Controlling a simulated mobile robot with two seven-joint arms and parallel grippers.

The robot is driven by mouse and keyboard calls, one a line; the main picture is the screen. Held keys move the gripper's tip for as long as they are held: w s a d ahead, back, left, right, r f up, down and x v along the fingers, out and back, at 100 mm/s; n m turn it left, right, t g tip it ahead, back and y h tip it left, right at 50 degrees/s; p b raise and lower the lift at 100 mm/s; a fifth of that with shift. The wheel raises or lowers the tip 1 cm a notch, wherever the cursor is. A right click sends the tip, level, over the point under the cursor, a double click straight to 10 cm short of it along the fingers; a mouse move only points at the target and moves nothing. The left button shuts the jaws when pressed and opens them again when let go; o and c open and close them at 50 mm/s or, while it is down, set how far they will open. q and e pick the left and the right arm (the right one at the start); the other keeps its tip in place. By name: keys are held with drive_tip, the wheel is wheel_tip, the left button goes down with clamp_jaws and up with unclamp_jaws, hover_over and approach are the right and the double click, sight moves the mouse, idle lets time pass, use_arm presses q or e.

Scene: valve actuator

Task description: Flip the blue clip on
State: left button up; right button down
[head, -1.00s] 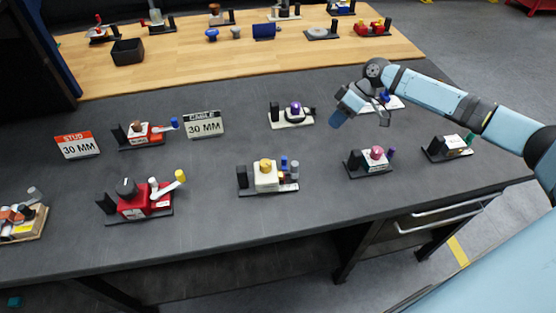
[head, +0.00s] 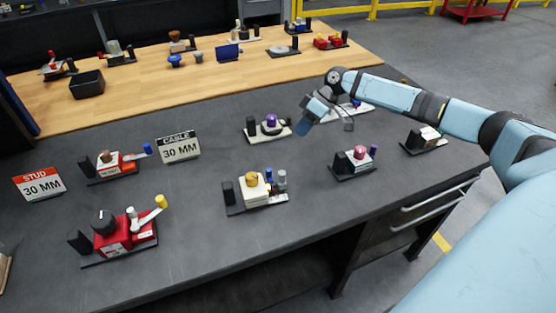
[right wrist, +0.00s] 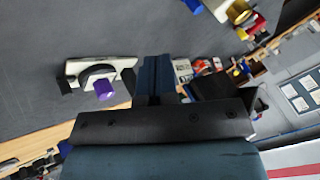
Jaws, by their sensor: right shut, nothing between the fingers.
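My right gripper (head: 303,126) is shut and empty, fingers pointing down above the dark table, just right of a white device with a purple knob (head: 271,121). In the right wrist view its fingers (right wrist: 157,78) are together, with the purple-knobbed device (right wrist: 103,87) to their left. Blue parts show on several devices: a blue-tipped lever (head: 147,149) on a red-and-white device, a blue piece (head: 281,175) on the cream device with a yellow knob, and a small blue part (head: 355,102) on a device partly hidden behind my gripper. I cannot tell which is the clip. My left gripper is out of view.
A red device with a yellow lever (head: 125,231) stands front left. Signs reading STUD (head: 39,184) and CABLE (head: 178,148) stand on the table. A pink-knobbed device (head: 355,160) is to the right. A black bin (head: 87,84) sits on the wooden surface behind.

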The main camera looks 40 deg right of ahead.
sight(272, 177)
drive_tip(key=p+x, duration=0.1)
drive_tip(key=x, duration=0.9)
drive_tip(key=shift+a, duration=0.1)
drive_tip(key=a, duration=0.1)
drive_tip(key=s+a+p, duration=0.1)
drive_tip(key=a, duration=0.1)
drive_tip(key=shift+s+a+r, duration=0.1)
drive_tip(key=shift+s+a, duration=0.05)
drive_tip(key=shift+s, duration=0.25)
drive_tip(key=shift+a, duration=0.1)
drive_tip(key=shift+s+a+p, duration=0.2)
drive_tip(key=shift+s+p, duration=0.45)
drive_tip(key=shift+p, duration=0.05)
drive_tip(key=shift+s+a, duration=0.1)
drive_tip(key=shift+s, duration=0.25)
drive_tip(key=shift+w, duration=0.1)
